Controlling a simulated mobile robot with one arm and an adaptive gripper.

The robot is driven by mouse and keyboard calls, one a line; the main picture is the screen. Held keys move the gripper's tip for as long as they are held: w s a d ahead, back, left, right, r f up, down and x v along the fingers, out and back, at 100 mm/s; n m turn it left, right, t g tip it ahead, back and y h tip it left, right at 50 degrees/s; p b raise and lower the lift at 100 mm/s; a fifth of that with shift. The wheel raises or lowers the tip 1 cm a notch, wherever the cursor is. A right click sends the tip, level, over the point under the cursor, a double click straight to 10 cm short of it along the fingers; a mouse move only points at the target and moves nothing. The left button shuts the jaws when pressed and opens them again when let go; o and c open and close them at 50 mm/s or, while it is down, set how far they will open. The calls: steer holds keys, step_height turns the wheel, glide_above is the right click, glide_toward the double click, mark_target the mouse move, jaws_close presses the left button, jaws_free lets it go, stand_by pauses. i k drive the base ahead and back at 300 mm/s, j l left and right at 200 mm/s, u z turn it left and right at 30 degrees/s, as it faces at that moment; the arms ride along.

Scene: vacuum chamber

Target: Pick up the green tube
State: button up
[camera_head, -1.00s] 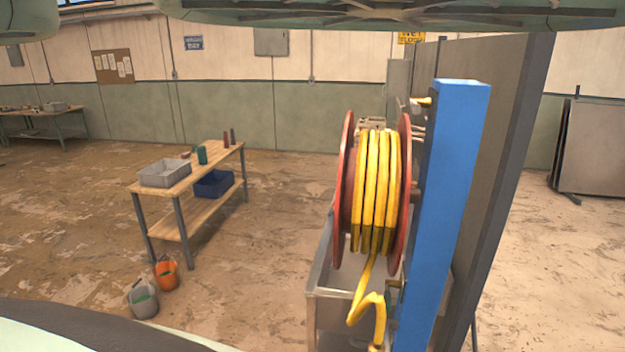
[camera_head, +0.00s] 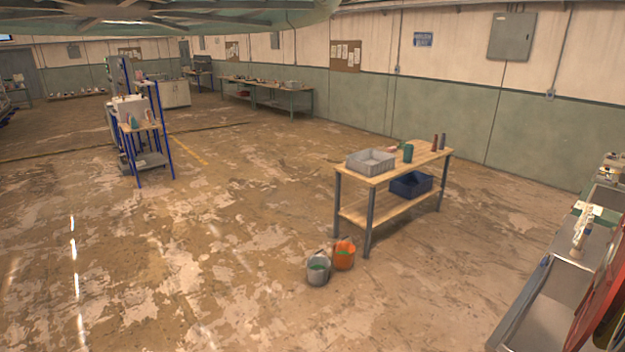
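A small green cylinder (camera_head: 408,153), which looks like the green tube, stands upright on the top of the wooden workbench (camera_head: 405,172) right of the middle. It is right of a grey crate (camera_head: 371,161) and apart from it. A small green-topped object (camera_head: 135,121) also shows on a far stand at the left, too small to make out. My gripper is not in view.
Two dark red bottles (camera_head: 438,143) stand at the bench's far end. A blue bin (camera_head: 411,184) is on its lower shelf. A metal sink unit (camera_head: 545,315) is at right.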

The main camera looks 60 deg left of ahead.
mark_target(589, 217)
steer(key=i+j+u, duration=0.55)
steer(key=i+u, duration=0.25)
steer(key=i+j+u, duration=0.1)
steer(key=i+u, duration=0.3)
steer(key=i+l+z, duration=0.1)
steer(key=i+z, duration=0.25)
steer(key=i, duration=0.3)
steer(key=i+z, duration=0.3)
steer(key=i, duration=0.35)
steer(key=i+j+z, duration=0.35)
steer(key=i, duration=1.55)
steer(key=i+z, duration=0.1)
steer(key=i, duration=1.2)
steer(key=i+z, duration=0.1)
steer(key=i, duration=1.15)
steer(key=i+z, duration=0.25)
steer(key=i, duration=0.2)
steer(key=i+z, duration=0.25)
steer(key=i, duration=0.2)
steer(key=i+j+z, duration=0.25)
steer(key=i, duration=0.2)
steer(key=i+j+z, duration=0.2)
steer(key=i, duration=0.25)
steer(key=i+z, duration=0.15)
steer(key=z, duration=3.6)
